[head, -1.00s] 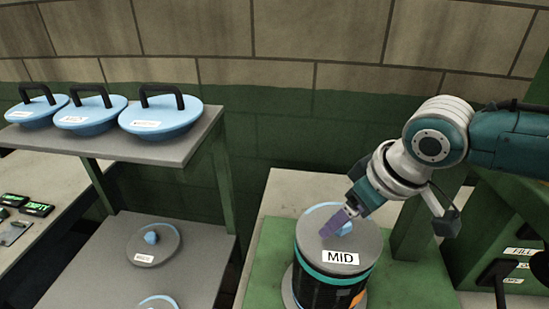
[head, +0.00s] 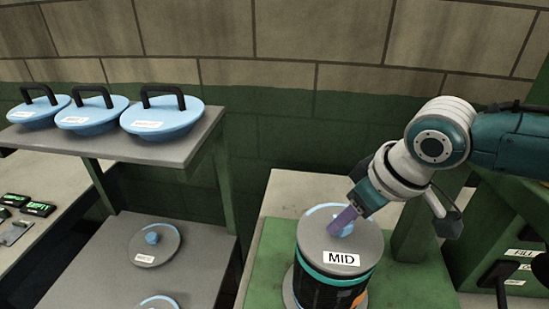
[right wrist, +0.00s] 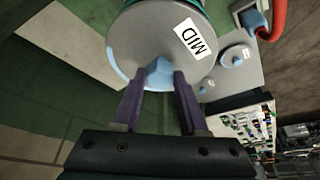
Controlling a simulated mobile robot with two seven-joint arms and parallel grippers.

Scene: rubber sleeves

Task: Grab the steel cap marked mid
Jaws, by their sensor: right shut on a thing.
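The steel cap marked MID (head: 363,243) sits on top of a dark cylinder (head: 325,287) with a teal band. It is a grey disc with a white label and a light blue knob at its centre. My right gripper (head: 343,222) reaches down to the cap from the right, its purple fingers at the knob. In the right wrist view the fingers (right wrist: 160,88) are on both sides of the blue knob (right wrist: 159,72), shut on it. The MID label (right wrist: 190,38) faces up beside them. My left gripper is not in view.
A grey shelf (head: 185,147) at the left holds three light blue lids (head: 163,118) with black handles. More grey caps with blue knobs (head: 152,246) lie on the lower shelf. A green housing with levers (head: 510,235) stands at the right.

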